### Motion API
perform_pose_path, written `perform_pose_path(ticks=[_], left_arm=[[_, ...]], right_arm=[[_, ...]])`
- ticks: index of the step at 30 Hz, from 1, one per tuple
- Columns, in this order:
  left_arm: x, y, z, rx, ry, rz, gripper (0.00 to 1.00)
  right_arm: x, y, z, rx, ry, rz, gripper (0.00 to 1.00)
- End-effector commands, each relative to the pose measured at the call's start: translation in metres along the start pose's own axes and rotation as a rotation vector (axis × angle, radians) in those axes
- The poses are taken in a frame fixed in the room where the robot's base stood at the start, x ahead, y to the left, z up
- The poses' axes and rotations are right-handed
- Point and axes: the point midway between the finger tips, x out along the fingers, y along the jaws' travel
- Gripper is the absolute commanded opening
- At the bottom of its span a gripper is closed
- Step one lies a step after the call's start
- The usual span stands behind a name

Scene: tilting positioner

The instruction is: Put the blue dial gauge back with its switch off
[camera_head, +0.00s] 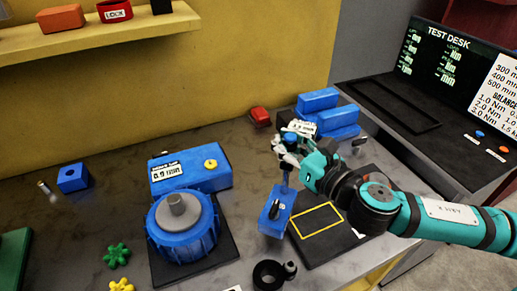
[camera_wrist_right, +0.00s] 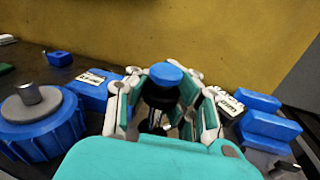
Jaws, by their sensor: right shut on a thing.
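The blue dial gauge has a blue block base (camera_head: 273,222) with a black switch knob on its near face, a thin post, and a dark head with a blue cap, which also shows in the right wrist view (camera_wrist_right: 166,73). My right gripper (camera_head: 288,156) is shut on its upper part. The gauge is about upright. Its base overlaps the left edge of a black mat (camera_head: 345,238) with a yellow outlined rectangle; I cannot tell whether it touches down. The knob points up and slightly right; its on or off marking is too small to read. My left gripper is not in view.
A blue positioner (camera_head: 183,240) with a grey peg stands left of the gauge. Behind are a labelled blue box (camera_head: 205,180), a red block (camera_head: 260,116) and stepped blue blocks (camera_head: 325,120). A black ring (camera_head: 268,275) lies in front. The yellow outlined area is empty.

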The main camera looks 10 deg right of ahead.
Motion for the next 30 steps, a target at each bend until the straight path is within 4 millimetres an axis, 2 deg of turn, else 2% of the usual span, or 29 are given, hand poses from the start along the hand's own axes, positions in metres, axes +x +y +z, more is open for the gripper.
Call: perform_pose_path(ticks=[1,6,18,21,26,30], left_arm=[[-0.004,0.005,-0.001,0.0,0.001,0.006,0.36],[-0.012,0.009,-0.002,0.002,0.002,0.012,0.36],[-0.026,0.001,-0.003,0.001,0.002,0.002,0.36],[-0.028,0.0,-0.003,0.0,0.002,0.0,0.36],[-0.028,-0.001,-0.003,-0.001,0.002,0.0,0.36],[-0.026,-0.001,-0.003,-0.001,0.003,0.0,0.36]], right_arm=[[0.009,-0.001,0.005,0.0,-0.008,0.0,0.0],[0.041,-0.007,0.006,0.0,-0.009,0.001,0.0],[0.127,-0.025,0.002,0.0,-0.007,0.002,0.0],[0.139,-0.028,0.001,-0.001,-0.007,0.003,0.0],[0.147,-0.03,-0.003,-0.001,-0.005,0.002,0.0],[0.147,-0.032,-0.02,0.002,-0.002,0.003,0.0]])
